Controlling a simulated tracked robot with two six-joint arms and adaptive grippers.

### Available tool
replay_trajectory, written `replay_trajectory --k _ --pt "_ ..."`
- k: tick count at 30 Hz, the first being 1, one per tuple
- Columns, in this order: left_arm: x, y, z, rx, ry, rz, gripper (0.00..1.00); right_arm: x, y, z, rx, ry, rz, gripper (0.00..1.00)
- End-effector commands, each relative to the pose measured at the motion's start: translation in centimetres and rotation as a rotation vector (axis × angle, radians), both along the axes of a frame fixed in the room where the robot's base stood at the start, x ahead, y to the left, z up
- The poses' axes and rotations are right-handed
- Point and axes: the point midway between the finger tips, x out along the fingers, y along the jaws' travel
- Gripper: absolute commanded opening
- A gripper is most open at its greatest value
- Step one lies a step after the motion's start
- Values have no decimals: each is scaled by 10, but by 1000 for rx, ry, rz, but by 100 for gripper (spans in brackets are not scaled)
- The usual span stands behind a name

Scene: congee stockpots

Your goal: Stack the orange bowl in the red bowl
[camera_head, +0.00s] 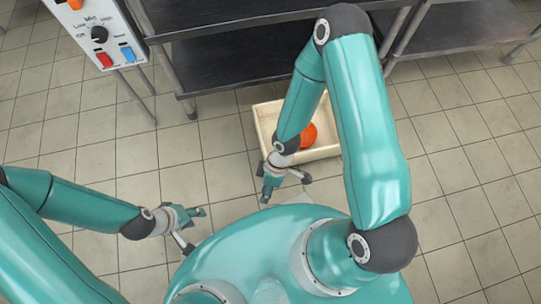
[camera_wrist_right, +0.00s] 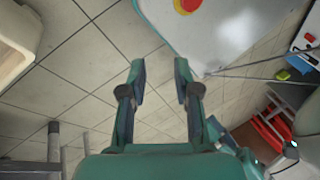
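A rounded orange object (camera_head: 309,136), which may be the orange bowl, lies in a cream crate (camera_head: 325,153) on the floor in the head view. My right arm covers part of it, so its full shape is hidden. I cannot make out a separate red bowl. My right gripper (camera_head: 286,188) is just in front of the crate, outside it. In the right wrist view the right gripper (camera_wrist_right: 160,76) has its fingers apart with nothing between them. My left gripper (camera_head: 194,230) is low at the left of my body, with its fingers apart and empty.
A dark metal shelf rack (camera_head: 225,62) stands behind the crate. A white control panel (camera_head: 97,32) with a knob and switches is at the upper left. The tiled floor (camera_head: 460,120) at the right is clear. The crate (camera_wrist_right: 14,42) also shows at the wrist view's left edge.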

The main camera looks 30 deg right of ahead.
Motion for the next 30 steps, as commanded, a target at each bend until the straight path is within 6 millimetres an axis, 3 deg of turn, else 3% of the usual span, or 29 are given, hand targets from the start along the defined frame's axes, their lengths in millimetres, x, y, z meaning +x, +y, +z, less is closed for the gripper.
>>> replay_trajectory --k 1,3,6,9,13,23,26,30 --pt "0 0 0 0 0 0 40 2 0 7 -17 38 -235 31" --pt "0 0 0 0 0 0 40 8 -3 13 -45 81 -527 31" --pt "0 0 0 0 0 0 40 14 -13 18 -81 121 -835 31" --pt "0 0 0 0 0 0 40 17 -21 20 -106 141 -1013 31" --pt "0 0 0 0 0 0 40 18 -23 21 -118 149 -1087 31" --pt "0 0 6 0 0 0 40 18 -23 27 -117 149 -1083 31" --pt "0 0 20 0 0 0 40 18 -23 41 -117 148 -1082 31" --pt "0 0 55 0 0 0 40 18 -23 75 -116 148 -1081 31"
